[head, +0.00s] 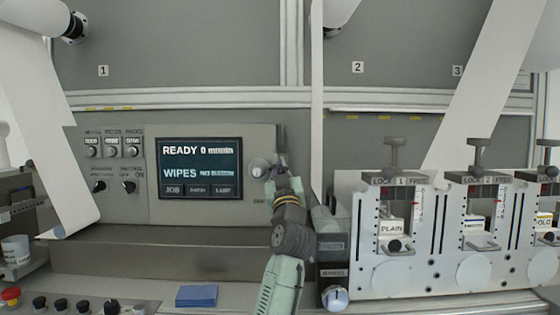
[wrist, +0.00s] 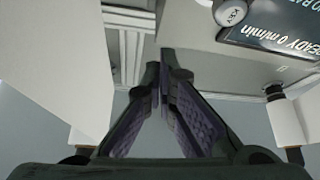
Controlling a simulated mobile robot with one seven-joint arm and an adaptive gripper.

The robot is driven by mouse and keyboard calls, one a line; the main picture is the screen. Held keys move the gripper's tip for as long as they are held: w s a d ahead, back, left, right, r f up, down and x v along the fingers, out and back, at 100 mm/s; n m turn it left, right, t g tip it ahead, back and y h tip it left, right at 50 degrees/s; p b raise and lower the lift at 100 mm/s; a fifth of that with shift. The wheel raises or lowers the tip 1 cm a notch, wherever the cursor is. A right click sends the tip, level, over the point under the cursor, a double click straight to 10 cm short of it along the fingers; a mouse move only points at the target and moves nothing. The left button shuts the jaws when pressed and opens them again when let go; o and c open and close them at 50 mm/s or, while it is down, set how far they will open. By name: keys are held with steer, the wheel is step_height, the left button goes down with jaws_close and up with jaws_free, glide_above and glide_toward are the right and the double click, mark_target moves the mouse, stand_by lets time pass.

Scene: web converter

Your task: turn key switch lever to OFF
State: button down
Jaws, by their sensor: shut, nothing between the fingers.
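The key switch (head: 259,168) is a pale round knob on the grey control panel, just right of the display. It also appears in the wrist view (wrist: 232,12), cut by the top edge, with lettering that seems to begin with KE. My gripper (head: 282,150) is just right of the knob in the head view, in front of the panel's right end. In the wrist view its fingers (wrist: 162,72) come together at the tips with nothing between them, below and left of the knob and apart from it. The lever's exact angle cannot be made out.
The display (head: 201,168) reads READY 0 and WIPES. Dials and small knobs (head: 114,147) sit left of it. A hanging white web (head: 317,90) runs down just right of my gripper. Lock stations (head: 393,225) stand farther right. A blue pad (head: 197,296) lies on the front ledge.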

steer(key=d+p+x, duration=0.1)
steer(key=p+x, duration=0.2)
steer(key=x, duration=0.5)
step_height(320, 180, down, 4)
steer(key=shift+f+p, duration=0.1)
steer(key=shift+p, duration=0.2)
steer(key=shift+w, duration=0.1)
steer(key=shift+d+f+m+h, duration=0.15)
steer(key=shift+m+h, duration=0.15)
steer(key=shift+h, duration=0.2)
steer(key=shift+a, duration=0.2)
